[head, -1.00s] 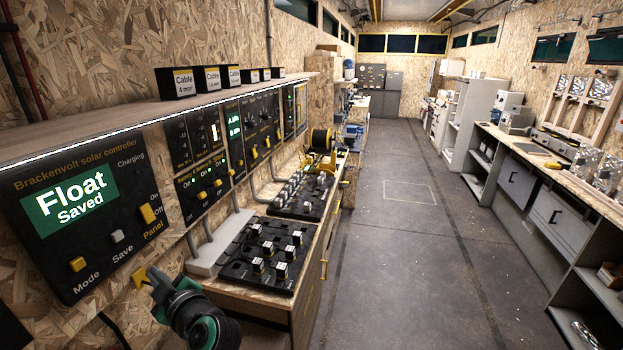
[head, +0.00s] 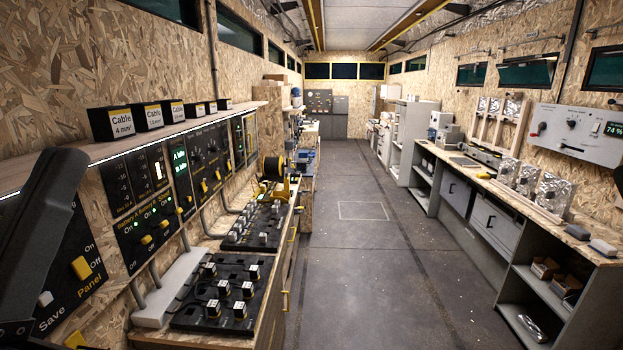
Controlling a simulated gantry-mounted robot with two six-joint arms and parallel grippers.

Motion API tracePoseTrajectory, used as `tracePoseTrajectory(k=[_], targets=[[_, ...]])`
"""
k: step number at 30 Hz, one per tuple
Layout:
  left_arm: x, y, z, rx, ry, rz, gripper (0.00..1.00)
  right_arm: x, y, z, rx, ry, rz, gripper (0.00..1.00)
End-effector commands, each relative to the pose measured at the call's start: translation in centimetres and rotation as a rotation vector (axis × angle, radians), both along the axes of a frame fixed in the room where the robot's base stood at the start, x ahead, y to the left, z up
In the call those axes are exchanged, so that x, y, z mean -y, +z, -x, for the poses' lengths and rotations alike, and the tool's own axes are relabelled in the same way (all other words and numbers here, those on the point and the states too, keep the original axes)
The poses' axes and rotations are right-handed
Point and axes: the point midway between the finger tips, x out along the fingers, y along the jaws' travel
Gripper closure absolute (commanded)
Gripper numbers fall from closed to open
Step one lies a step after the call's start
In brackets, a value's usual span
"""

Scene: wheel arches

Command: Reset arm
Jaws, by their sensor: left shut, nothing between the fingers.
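My left gripper (head: 76,341) shows only as yellow fingertips at the bottom left edge, below the solar controller panel (head: 83,240). It is shut and holds nothing; the rest of it is cut off by the frame. A dark link of my left arm stands large at the left edge and hides much of the panel, including its display. The panel's yellow switch and part of its lettering show beside the link. My right gripper is not in view.
A bench at left holds a black board (head: 205,320) with several plug-like blocks and a yellow-framed spool (head: 274,168). Labelled cable boxes (head: 148,117) stand on the shelf. A long workbench (head: 540,215) runs along the right. The floor (head: 365,260) between is clear.

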Motion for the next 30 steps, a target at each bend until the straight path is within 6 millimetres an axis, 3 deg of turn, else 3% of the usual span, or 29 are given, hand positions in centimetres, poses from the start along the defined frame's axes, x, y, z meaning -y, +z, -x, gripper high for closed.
tracePoseTrajectory(k=[1, 8, 21, 25, 30], targets=[[0.1, 3.3, 0.2, 0.011, -0.025, 0.019, 1.0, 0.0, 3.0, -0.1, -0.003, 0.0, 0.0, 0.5], [0.1, 12.6, 0.2, 0.011, -0.022, 0.013, 1.0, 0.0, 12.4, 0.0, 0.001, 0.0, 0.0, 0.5], [0.1, 33.7, 0.1, 0.011, -0.022, 0.012, 1.0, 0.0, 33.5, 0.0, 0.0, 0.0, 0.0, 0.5], [0.1, 37.3, 0.1, 0.011, -0.022, 0.012, 1.0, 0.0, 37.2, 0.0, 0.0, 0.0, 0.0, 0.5], [0.2, 38.5, 0.1, 0.011, -0.022, 0.012, 1.0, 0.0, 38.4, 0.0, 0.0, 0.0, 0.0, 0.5]])
